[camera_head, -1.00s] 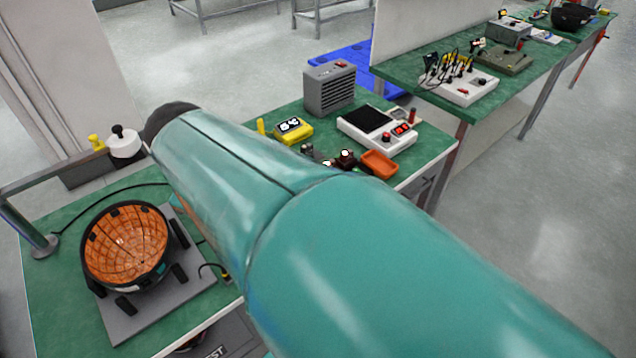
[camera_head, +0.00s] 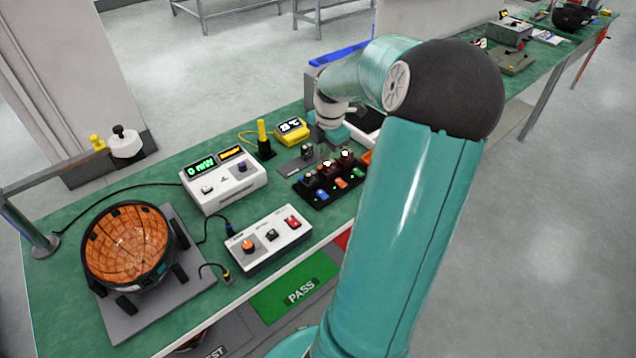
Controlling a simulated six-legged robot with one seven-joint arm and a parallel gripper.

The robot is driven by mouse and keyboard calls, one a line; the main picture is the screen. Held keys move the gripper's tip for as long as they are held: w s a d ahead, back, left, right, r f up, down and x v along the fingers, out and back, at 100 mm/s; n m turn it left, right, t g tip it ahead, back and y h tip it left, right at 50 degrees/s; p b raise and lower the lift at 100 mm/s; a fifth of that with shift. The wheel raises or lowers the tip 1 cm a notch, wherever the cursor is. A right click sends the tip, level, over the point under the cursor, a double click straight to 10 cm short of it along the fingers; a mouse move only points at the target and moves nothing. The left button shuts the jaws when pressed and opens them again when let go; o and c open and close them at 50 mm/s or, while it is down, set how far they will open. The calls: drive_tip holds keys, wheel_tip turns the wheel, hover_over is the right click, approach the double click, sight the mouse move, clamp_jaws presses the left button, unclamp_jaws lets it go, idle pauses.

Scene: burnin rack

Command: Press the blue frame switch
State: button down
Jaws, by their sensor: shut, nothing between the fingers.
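A black switch panel (camera_head: 311,190) lies on the green bench in the middle of the view. Which part is the blue frame switch's own frame is too small to tell. My arm bends over the bench from the right. Its end with my gripper (camera_head: 334,130) points down behind the panel, above the bench and apart from the blue part. The gripper is shut and empty; its fingertips are hard to make out.
A white meter box (camera_head: 222,182) and a white control box (camera_head: 268,240) stand left of the panel. A yellow device (camera_head: 291,130) is behind it. An orange-lined black bowl (camera_head: 127,243) stands on a grey plate at left. My arm hides the bench's right part.

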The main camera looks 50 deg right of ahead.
sight(324, 195)
drive_tip(key=shift+s+d, duration=0.1)
drive_tip(key=shift+d, duration=0.1)
drive_tip(key=shift+f, duration=0.15)
drive_tip(key=f, duration=0.4)
drive_tip(key=w+f, duration=0.1)
drive_tip(key=f, duration=0.8)
drive_tip(key=shift+w+d+f, duration=0.2)
drive_tip(key=shift+w+f, duration=0.15)
drive_tip(key=shift+f, duration=0.1)
drive_tip(key=shift+f, duration=0.2)
drive_tip(key=shift+s+a, duration=0.1)
drive_tip(key=shift+s+a, duration=0.15)
drive_tip(key=shift+s, duration=0.65)
drive_tip(key=shift+w, duration=0.1)
